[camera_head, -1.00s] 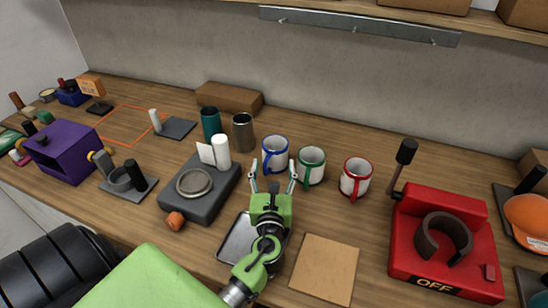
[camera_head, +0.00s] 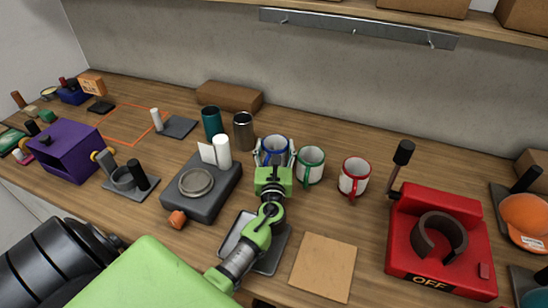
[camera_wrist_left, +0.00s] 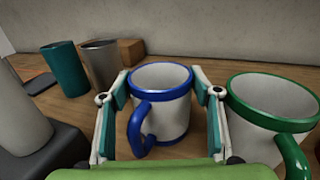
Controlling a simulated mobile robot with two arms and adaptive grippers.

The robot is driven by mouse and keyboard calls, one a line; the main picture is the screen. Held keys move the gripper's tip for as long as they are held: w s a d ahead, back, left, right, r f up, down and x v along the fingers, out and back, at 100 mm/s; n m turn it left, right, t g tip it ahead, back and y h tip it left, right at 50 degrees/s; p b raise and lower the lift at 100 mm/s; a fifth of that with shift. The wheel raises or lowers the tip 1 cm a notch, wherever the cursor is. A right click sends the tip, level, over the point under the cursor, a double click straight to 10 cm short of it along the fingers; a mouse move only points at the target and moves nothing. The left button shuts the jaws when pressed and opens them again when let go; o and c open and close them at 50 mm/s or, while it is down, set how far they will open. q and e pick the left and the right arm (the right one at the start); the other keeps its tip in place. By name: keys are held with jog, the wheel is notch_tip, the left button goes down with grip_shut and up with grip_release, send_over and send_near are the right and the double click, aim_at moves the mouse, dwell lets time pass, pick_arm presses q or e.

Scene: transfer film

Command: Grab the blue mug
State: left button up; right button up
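The white mug with blue rim and handle (camera_head: 275,143) stands upright on the wooden workbench, and it also shows in the left wrist view (camera_wrist_left: 162,92). My left gripper (camera_head: 274,152) is open around it, with one finger on each side. In the left wrist view the fingers (camera_wrist_left: 160,98) flank the mug closely, and its blue handle points toward the gripper. Whether the pads touch it I cannot tell. My right gripper is not in view.
The green-rimmed mug (camera_head: 311,164) stands close to the right finger, with the red-rimmed mug (camera_head: 354,177) beyond. A steel cup (camera_head: 243,132) and a teal cup (camera_head: 211,122) stand to the left. A grey scale-like device (camera_head: 207,207) and a red press (camera_head: 448,205) flank the area.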

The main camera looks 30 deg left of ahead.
pick_arm(q)
jog(key=c, duration=0.8)
jog(key=shift+c, duration=0.2)
